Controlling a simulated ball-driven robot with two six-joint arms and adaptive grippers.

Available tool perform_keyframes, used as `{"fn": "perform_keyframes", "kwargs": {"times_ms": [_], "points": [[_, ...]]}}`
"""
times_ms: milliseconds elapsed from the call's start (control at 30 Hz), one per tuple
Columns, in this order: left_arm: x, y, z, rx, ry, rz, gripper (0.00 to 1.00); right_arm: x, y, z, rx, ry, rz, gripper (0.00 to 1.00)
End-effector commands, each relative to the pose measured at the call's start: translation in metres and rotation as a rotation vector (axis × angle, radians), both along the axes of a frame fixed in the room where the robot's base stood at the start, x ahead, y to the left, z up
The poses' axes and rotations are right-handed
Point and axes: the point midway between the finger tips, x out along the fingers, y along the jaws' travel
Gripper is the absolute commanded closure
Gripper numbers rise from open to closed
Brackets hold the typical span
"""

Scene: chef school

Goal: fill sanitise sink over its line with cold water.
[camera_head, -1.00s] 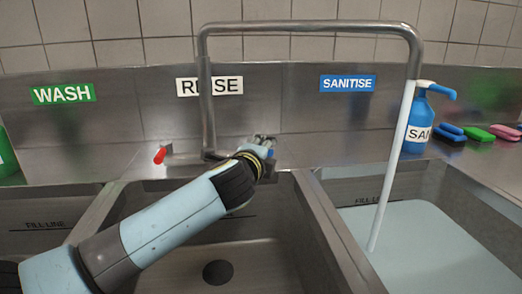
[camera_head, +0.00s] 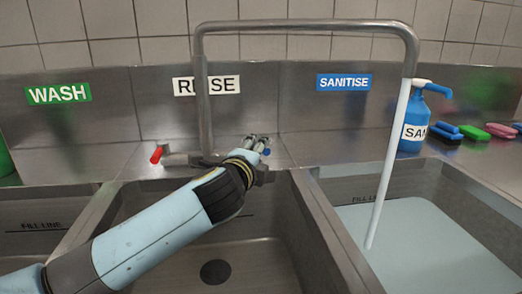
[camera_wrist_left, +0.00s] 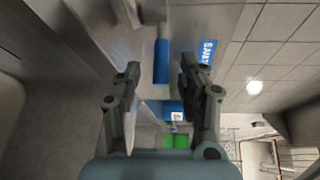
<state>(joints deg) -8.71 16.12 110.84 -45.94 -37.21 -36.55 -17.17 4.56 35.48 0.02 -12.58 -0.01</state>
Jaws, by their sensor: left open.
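The sanitise sink (camera_head: 470,204) is at the right in the head view, under the blue SANITISE label (camera_head: 344,82). Pale water (camera_head: 430,245) covers its floor, with its surface below the FILL-LINE mark (camera_head: 367,198). A water stream (camera_head: 388,165) falls into it from the tap spout (camera_head: 412,58). My left gripper (camera_head: 259,141) is at the tap base behind the middle sink, open. The blue tap handle (camera_head: 266,151) is beside its fingers. In the left wrist view the blue handle (camera_wrist_left: 161,62) appears between the open fingers (camera_wrist_left: 160,68); contact is unclear. My right gripper is out of view.
The red tap handle (camera_head: 156,154) is left of the tap base. The rinse sink (camera_head: 262,262) below my arm looks empty. The tap pipe (camera_head: 204,110) rises close to my gripper.

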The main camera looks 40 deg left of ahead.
Motion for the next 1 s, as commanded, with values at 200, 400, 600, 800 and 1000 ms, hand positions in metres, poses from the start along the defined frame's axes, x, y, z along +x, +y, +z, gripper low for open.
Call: {"fn": "perform_keyframes", "kwargs": {"times_ms": [200,400,600,800,1000], "points": [[-0.045,-0.023,0.006,-0.004,0.002,0.001,0.59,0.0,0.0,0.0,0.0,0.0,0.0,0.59],[-0.07,-0.035,0.009,-0.002,0.003,0.002,0.59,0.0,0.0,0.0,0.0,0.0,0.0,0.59],[-0.075,-0.038,0.011,-0.001,0.001,0.002,0.59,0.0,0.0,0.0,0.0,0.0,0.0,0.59],[-0.075,-0.038,0.011,-0.002,0.001,0.001,0.59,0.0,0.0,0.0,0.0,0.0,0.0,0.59],[-0.075,-0.038,0.011,-0.002,0.001,0.001,0.59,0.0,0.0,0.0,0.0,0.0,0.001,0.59]]}}
